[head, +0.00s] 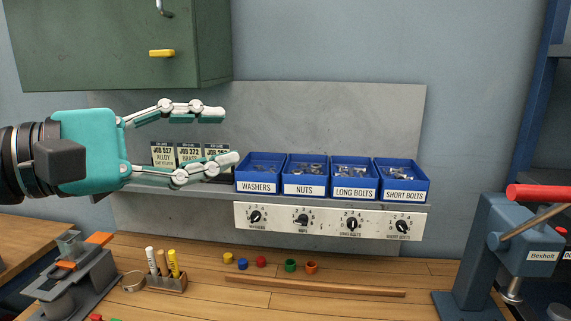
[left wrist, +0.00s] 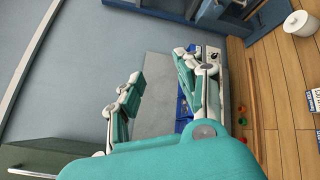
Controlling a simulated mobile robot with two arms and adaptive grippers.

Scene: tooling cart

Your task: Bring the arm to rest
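My left gripper (head: 232,134) comes in from the left in the head view, with a teal palm and two jointed white-and-teal fingers. The fingers are spread wide apart with nothing between them. It is in front of the grey back panel (head: 330,115), with the lower finger's tip close to the washers bin (head: 262,172) in the picture; I cannot tell whether they touch. In the left wrist view the same two fingers (left wrist: 160,95) stand apart and empty. My right gripper is in neither view.
Blue bins for nuts (head: 304,174), long bolts (head: 354,178) and short bolts (head: 402,180) line the shelf above a dial panel (head: 330,220). Job cards (head: 188,152) stand behind the fingers. A green cabinet (head: 110,50) hangs upper left. A red-handled press (head: 520,240) stands right.

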